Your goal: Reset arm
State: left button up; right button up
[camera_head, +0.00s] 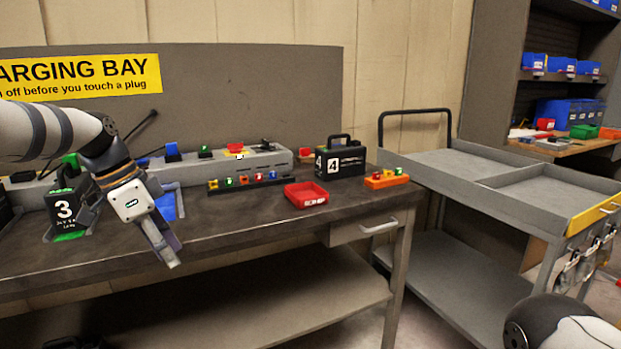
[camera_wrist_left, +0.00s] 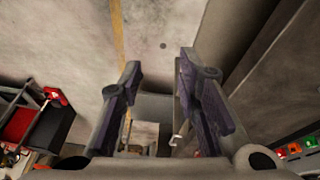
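My left gripper (camera_head: 172,256) hangs in front of the workbench (camera_head: 255,212) edge in the head view, its fingers pointing down to the right. In the left wrist view the left gripper (camera_wrist_left: 160,68) has its two fingers apart with nothing between them, and grey floor shows beyond. My right gripper is out of view; only a white and black rounded part of my own body shows at the bottom right of the head view.
A black case marked 3 (camera_head: 65,210) stands left of my left gripper. On the bench are a red tray (camera_head: 306,195), a black case marked 4 (camera_head: 341,160) and an orange holder (camera_head: 386,179). A grey cart (camera_head: 500,178) stands at the right.

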pick_arm(q)
jog(key=s+d+f+n+g, duration=0.1)
jog(key=s+d+f+n, duration=0.2)
jog(key=f, duration=0.7)
jog(key=s+d+f, duration=0.3)
jog(key=s+f, duration=0.1)
jog(key=f, duration=0.6)
jog(key=s+d+f+n+g+y, duration=0.1)
jog(key=s+f+n, duration=0.2)
jog(key=s+f, duration=0.7)
jog(key=s+f+n+g+y+p, duration=0.15)
jog(key=s+f, duration=0.25)
jog(key=s, duration=1.1)
jog(key=s+a+r+n, duration=0.1)
jog(key=s+a+n, duration=0.1)
jog(key=s, duration=0.6)
jog(key=s+a+r+n+y, duration=0.1)
jog(key=s+a+r+n, duration=0.1)
jog(key=s, duration=0.7)
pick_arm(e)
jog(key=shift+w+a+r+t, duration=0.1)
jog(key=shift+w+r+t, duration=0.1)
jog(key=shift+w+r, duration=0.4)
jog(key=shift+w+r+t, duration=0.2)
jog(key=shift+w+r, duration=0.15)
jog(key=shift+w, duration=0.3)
